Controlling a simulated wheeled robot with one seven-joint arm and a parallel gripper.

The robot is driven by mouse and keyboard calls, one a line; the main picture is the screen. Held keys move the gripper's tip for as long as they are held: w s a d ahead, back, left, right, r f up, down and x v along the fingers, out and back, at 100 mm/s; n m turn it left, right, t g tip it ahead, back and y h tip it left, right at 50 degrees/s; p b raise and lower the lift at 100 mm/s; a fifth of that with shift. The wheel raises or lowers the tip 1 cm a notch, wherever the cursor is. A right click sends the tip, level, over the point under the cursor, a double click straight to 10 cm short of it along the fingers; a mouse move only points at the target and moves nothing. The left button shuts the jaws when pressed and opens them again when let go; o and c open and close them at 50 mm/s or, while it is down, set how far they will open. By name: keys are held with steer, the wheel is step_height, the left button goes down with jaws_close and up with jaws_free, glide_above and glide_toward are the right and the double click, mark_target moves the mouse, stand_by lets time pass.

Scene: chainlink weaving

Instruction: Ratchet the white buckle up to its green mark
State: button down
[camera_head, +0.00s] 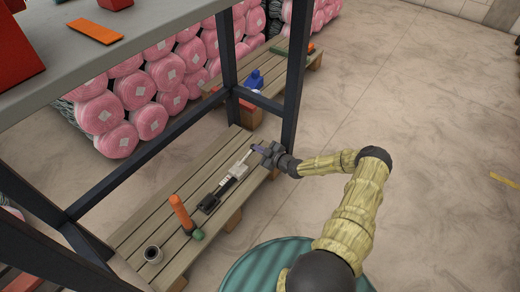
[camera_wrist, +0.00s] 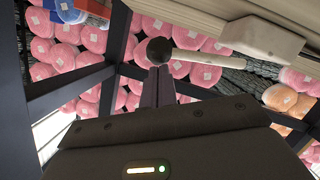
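The white buckle (camera_head: 238,171) sits on a dark strap-like strip lying on the slatted wooden bench. A thin pale rod runs from it toward my gripper. In the wrist view a white block (camera_wrist: 262,40), probably the buckle, carries a white rod ending in a black ball (camera_wrist: 160,51). My gripper (camera_head: 257,148) is low at the bench's right edge, by the rod's far end. In the wrist view my gripper's fingers (camera_wrist: 158,78) look close together, with their tips just below the ball. I cannot tell whether they touch it. I cannot make out a green mark.
On the bench (camera_head: 150,215) stand an orange-handled tool (camera_head: 180,212), a green piece (camera_head: 198,235) and a dark cup (camera_head: 152,254). Dark frame posts (camera_head: 295,75) rise close to my gripper. Pink rolls (camera_head: 150,122) are stacked behind.

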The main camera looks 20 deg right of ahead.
steer(key=shift+r, duration=0.1)
steer(key=a+r+p+v, duration=0.1)
steer(key=r+p+v, duration=0.1)
steer(key=p+v, duration=0.6)
steer(key=v, duration=0.4)
steer(key=shift+s+r+p, duration=0.2)
steer(key=shift+r+p, duration=0.1)
steer(key=shift+p, duration=0.05)
steer(key=shift+d+r, duration=0.1)
